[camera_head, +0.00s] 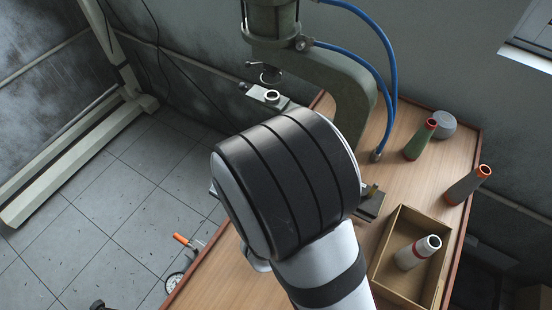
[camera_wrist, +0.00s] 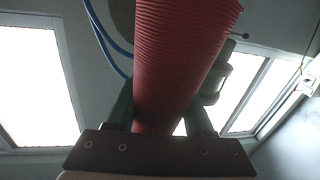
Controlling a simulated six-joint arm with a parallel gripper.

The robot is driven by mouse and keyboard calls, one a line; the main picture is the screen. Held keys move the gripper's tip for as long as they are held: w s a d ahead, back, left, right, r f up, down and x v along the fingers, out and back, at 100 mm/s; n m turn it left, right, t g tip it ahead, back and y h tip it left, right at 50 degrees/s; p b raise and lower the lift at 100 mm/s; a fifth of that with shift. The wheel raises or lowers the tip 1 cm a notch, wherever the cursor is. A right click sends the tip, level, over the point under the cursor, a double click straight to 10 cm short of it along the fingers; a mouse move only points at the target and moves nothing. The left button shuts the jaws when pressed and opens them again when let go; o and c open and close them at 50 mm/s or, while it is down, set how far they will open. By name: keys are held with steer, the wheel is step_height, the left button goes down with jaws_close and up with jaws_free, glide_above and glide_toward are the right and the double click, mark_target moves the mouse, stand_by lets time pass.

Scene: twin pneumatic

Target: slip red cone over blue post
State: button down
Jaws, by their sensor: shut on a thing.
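The red cone (camera_wrist: 182,55) is ribbed and fills the middle of the wrist view, leaning a little to the right. My gripper (camera_wrist: 163,112) is shut on it, with one finger on each side. In the head view my own arm hides the gripper and the cone. I cannot make out a blue post in either view. The cone's far end runs out of the top of the wrist view.
A green press (camera_head: 345,85) with blue hoses (camera_head: 392,75) stands at the back. On the wooden table (camera_head: 235,282) are a green cone (camera_head: 420,140), a dark grey cone (camera_head: 466,186) and an open box (camera_head: 442,262) holding a white cone (camera_head: 418,252). A gauge (camera_head: 174,283) is at lower left.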

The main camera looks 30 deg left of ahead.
steer(key=w+d+r+m+h, duration=0.2)
steer(key=w+d+r+h, duration=0.25)
steer(key=d+r, duration=0.5)
steer(key=w+d+r+m+h, duration=0.3)
steer(key=w+d+r, duration=0.3)
steer(key=d, duration=0.7)
steer(key=a+f+n+g+y, duration=0.1)
steer(key=a+f+n+y, duration=0.6)
steer(key=a+f+y, duration=0.4)
steer(key=a+f, duration=0.3)
steer(key=a, duration=0.2)
steer(key=shift+w+f+n, duration=0.35)
steer(key=shift+n, duration=0.05)
steer(key=shift+f, duration=2.9)
steer(key=shift+f, duration=0.7)
steer(key=shift+f, duration=0.35)
